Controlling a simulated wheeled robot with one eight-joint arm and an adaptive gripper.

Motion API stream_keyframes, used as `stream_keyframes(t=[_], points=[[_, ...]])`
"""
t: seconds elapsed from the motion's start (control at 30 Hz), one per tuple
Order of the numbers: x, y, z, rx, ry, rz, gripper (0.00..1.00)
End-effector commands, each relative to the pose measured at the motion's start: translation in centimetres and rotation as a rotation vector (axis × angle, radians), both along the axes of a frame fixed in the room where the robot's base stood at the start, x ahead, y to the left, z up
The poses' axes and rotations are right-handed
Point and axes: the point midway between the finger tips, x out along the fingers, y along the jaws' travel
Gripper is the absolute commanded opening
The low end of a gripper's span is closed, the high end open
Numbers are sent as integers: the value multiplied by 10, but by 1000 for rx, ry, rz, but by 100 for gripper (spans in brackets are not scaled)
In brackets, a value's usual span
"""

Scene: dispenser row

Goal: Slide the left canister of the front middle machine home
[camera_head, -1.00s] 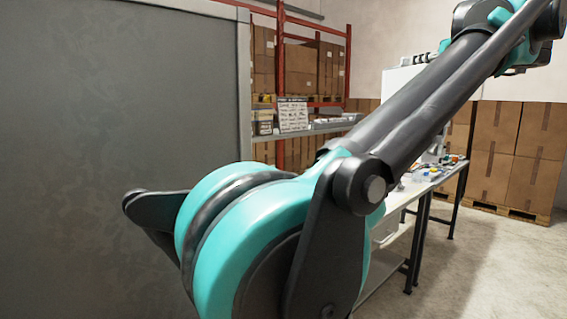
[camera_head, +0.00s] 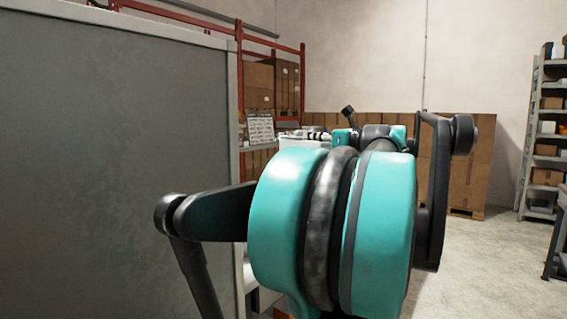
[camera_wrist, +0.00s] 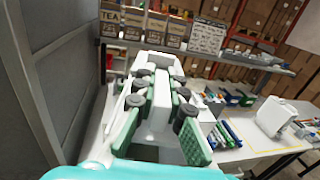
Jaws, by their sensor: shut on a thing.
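In the wrist view, my gripper (camera_wrist: 158,82) reaches away from the camera, with green fingers and dark round joints. It is shut on a small pale piece between its fingertips, taken to be the canister (camera_wrist: 160,64); its outline is hard to make out. In the head view, my own teal and black arm fills the middle and hides most of the work area. A white body (camera_head: 304,144) shows just past the arm, partly covered. I cannot tell the front middle machine or its left canister slot apart in either view.
A large grey panel (camera_head: 120,170) stands close on the left. A shelf with labelled boxes (camera_wrist: 175,32) runs along the back. A white table (camera_wrist: 255,142) with coloured items and a white device (camera_wrist: 275,118) lies to the right. Floor (camera_head: 480,265) is free at the right.

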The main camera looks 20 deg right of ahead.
Motion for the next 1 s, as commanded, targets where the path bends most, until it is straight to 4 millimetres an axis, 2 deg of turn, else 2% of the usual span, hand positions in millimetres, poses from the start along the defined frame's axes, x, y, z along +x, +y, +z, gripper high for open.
stream_keyframes(t=[0.03,0.2,0.4,0.67,1.0], points=[[11,14,-14,0,-1,37,0],[32,50,-50,0,-1,120,0],[43,77,-76,1,-1,175,0],[51,89,-83,0,-1,193,0],[73,105,-84,1,-1,191,0]])
